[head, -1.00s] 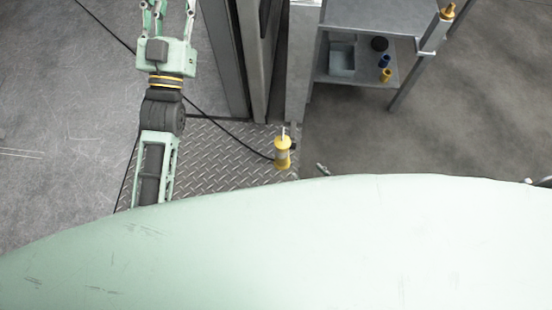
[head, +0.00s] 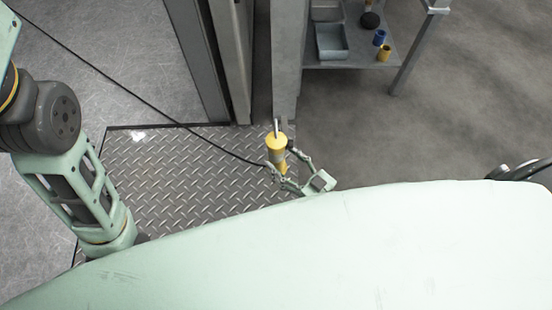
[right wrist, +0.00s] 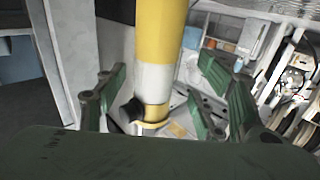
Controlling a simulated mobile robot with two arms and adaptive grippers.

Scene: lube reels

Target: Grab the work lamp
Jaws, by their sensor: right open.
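The work lamp (head: 276,144) is a yellow cylinder with a pale band and a thin rod on top. It stands upright near the right edge of the tread plate, with a black cable at its base. My right gripper (head: 281,160) is open, with its fingers on either side of the lamp. In the right wrist view the yellow and white lamp (right wrist: 159,45) rises between the two green-padded fingers (right wrist: 163,95). Contact with the pads cannot be made out. My left arm shows at the left of the head view, but its fingers are outside the picture.
A grey metal post (head: 287,60) stands just behind the lamp. A metal shelf (head: 350,62) at the upper right holds a grey bin (head: 332,42), a blue cup (head: 379,37) and a yellow cup (head: 384,53). The cable (head: 150,103) crosses the plate. Floor right of the lamp is clear.

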